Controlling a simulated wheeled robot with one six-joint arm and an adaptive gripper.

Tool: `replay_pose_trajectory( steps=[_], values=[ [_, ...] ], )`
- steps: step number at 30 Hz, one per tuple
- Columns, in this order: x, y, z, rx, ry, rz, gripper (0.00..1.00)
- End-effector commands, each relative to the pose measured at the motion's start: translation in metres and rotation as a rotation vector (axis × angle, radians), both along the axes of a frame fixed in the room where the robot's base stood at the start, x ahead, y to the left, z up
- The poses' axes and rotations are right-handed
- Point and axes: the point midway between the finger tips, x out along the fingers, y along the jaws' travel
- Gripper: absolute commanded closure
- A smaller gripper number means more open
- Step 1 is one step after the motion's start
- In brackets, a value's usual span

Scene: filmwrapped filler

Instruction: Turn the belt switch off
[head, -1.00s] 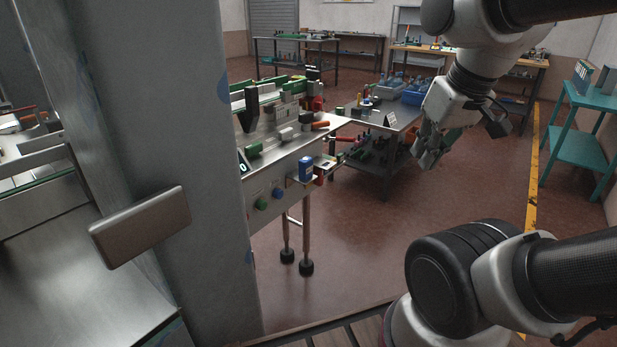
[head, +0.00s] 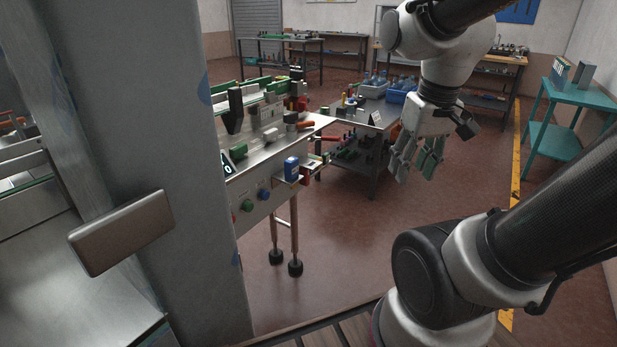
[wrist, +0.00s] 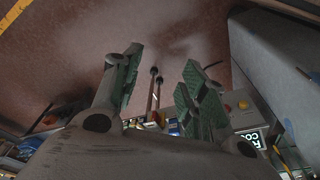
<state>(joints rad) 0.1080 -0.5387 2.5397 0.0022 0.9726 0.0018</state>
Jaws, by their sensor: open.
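The conveyor machine (head: 275,204) stands left of centre in the head view, with controls on its front panel. A green knob (head: 247,205) and a blue knob (head: 264,195) sit low on it, near a dark display (head: 227,168). I cannot tell which control is the belt switch. My gripper (head: 414,168) is open and empty, pointing down in the air to the right of the panel and apart from it. In the wrist view my gripper (wrist: 162,62) shows both green-padded fingers spread. A red button (wrist: 243,104) and part of the panel show beyond the right finger.
A grey pillar (head: 170,120) with a metal plate (head: 122,232) stands at the left. A blue labelled item (head: 291,168) sits at the conveyor's edge. A bench with blue bins (head: 401,95) is behind, a teal shelf (head: 560,142) at right. The middle floor is clear.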

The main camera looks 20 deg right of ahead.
Motion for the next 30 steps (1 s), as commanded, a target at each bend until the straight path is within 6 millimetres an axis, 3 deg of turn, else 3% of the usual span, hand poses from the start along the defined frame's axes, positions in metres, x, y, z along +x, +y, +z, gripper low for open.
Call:
replay_pose_trajectory(
  steps=[3, 7, 17, 23, 30],
  values=[
    [0.014, -0.008, -0.031, 0.062, 0.147, -0.090, 0.57],
    [0.029, -0.005, -0.064, 0.181, 0.281, -0.214, 0.57],
    [0.082, 0.028, -0.160, 0.601, 0.573, -0.651, 0.57],
    [0.136, 0.051, -0.222, 0.918, 0.703, -0.982, 0.57],
    [0.231, 0.057, -0.297, 1.353, 0.748, -1.401, 0.57]
  ],
)
